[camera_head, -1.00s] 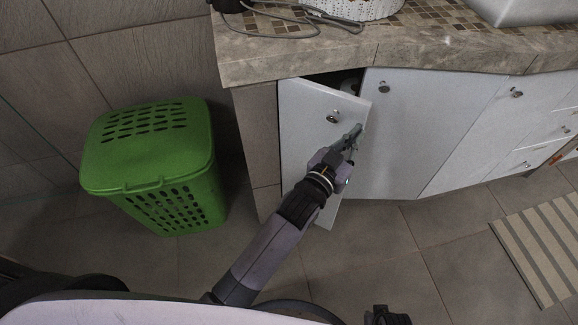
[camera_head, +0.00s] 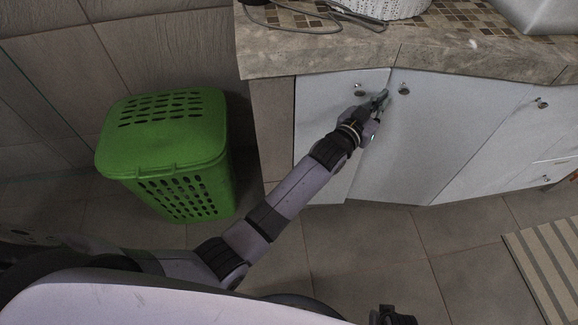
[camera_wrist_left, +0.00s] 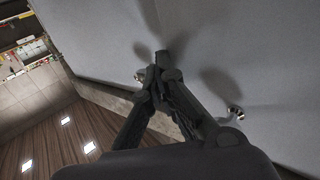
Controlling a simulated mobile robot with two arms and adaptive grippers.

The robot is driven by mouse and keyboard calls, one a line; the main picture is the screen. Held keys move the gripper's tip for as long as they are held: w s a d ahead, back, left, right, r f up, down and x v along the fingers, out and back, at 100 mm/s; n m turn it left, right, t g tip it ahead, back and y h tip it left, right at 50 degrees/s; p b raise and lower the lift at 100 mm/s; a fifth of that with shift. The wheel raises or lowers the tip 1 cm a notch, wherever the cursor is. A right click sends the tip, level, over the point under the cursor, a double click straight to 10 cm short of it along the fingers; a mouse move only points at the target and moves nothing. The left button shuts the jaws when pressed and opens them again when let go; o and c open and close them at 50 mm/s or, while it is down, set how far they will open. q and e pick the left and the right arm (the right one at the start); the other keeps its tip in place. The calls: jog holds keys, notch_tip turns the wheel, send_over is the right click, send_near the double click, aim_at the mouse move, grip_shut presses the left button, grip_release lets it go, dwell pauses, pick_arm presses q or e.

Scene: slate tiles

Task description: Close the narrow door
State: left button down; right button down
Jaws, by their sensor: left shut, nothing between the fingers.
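The narrow door (camera_head: 325,125) is a white panel with a round knob (camera_head: 358,90), at the left end of the cabinet in the head view. It looks flush, or nearly flush, with the cabinet front. My left gripper (camera_head: 382,100) is shut and empty, its tips at or very close to the panel near the door's right edge. In the left wrist view, the shut fingers (camera_wrist_left: 162,62) point at the white surface between two knobs. Whether they touch it I cannot tell. A dark part at the bottom edge looks like my right gripper (camera_head: 392,315), mostly cut off.
A wider white door (camera_head: 440,130) with its own knob adjoins on the right. The stone countertop (camera_head: 330,58) overhangs above. A green basket (camera_head: 165,160) stands on the floor at left. A striped mat (camera_head: 545,255) lies at right. Floor between is clear.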

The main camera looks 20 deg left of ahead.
aim_at(373, 116)
pick_arm(q)
jog(key=shift+w, duration=0.1)
pick_arm(e)
jog(key=shift+w+r, duration=0.2)
